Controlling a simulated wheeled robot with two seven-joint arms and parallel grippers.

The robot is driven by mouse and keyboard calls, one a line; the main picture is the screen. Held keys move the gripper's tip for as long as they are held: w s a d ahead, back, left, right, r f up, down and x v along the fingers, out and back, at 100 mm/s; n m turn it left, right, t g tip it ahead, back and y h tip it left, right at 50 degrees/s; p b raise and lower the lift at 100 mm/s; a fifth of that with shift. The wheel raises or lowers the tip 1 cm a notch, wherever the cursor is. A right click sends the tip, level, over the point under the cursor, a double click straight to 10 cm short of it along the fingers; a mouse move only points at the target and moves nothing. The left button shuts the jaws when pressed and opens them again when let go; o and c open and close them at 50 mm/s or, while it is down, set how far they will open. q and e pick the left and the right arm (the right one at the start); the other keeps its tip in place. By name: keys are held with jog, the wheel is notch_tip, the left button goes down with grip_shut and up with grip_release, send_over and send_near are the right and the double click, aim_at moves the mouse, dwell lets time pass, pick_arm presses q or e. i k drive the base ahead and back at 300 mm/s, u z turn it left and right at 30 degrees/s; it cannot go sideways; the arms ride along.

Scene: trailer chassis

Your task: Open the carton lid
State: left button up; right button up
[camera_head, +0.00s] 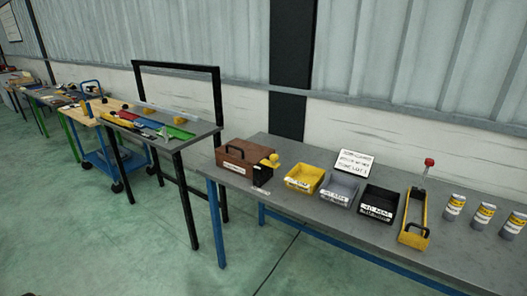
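Neither of my grippers is in view.
Yellow (304,178), grey (339,187) and black bins (379,202) stand right of the box. A white sign (354,162), a yellow tool (414,220) and several cans (455,207) are also there. More tables (180,130) stand left. The green floor in front is clear.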

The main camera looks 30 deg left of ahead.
aim_at(248, 153)
jog(key=z, duration=0.1)
jog(key=i, duration=1.2)
jog(key=u, duration=0.45)
